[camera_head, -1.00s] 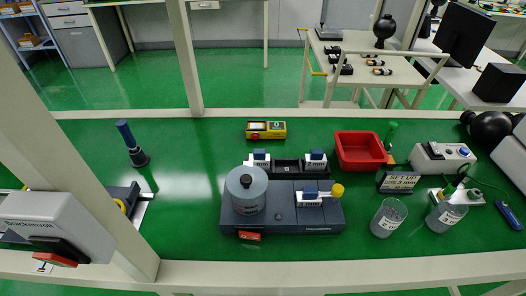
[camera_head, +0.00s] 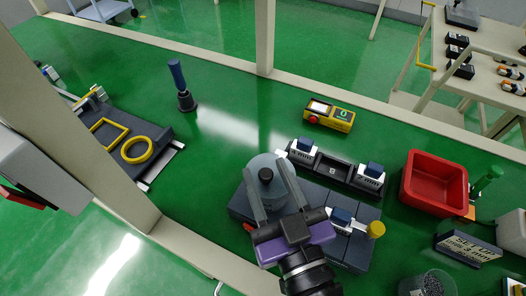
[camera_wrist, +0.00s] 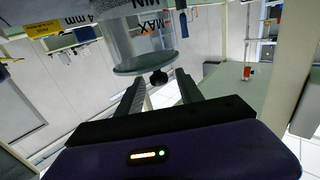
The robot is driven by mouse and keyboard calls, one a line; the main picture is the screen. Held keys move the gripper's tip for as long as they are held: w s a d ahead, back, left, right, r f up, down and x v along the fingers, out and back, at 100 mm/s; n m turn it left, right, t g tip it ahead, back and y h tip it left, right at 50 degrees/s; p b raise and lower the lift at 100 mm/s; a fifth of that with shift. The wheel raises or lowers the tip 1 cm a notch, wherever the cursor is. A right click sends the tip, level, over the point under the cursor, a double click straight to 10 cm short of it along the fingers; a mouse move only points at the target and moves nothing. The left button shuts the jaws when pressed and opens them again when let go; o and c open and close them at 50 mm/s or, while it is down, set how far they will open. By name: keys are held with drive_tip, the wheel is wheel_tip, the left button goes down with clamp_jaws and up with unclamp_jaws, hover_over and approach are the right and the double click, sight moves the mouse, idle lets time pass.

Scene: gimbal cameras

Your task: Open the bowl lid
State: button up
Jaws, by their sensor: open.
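The bowl is a clear grey cylinder on a dark grey machine (camera_head: 240,206). Its round grey lid (camera_head: 265,162) has a dark knob (camera_head: 266,175) on top. My gripper (camera_head: 266,168) is over the lid, its two grey fingers open with the knob between them in the head view. In the wrist view the picture is inverted; the lid (camera_wrist: 135,70) and knob (camera_wrist: 159,78) lie just beyond my fingertips (camera_wrist: 160,77), about midway between them. The fingers do not visibly touch the knob. The bowl wall (camera_wrist: 120,42) shows marks reading MAX and MIN. The lid sits on the bowl.
A dark rack with white-and-blue blocks (camera_head: 335,166) stands behind the machine. A yellow device (camera_head: 330,115), a red bin (camera_head: 433,183) and a blue-handled tool (camera_head: 181,85) stand around. A beaker (camera_head: 428,285) is at front right.

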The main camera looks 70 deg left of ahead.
sight(260, 168)
drive_tip(key=shift+w+a+p, duration=0.2)
drive_tip(key=shift+a+p, duration=0.15)
drive_tip(key=shift+a, duration=1.7)
drive_tip(key=shift+c, duration=0.4)
clamp_jaws()
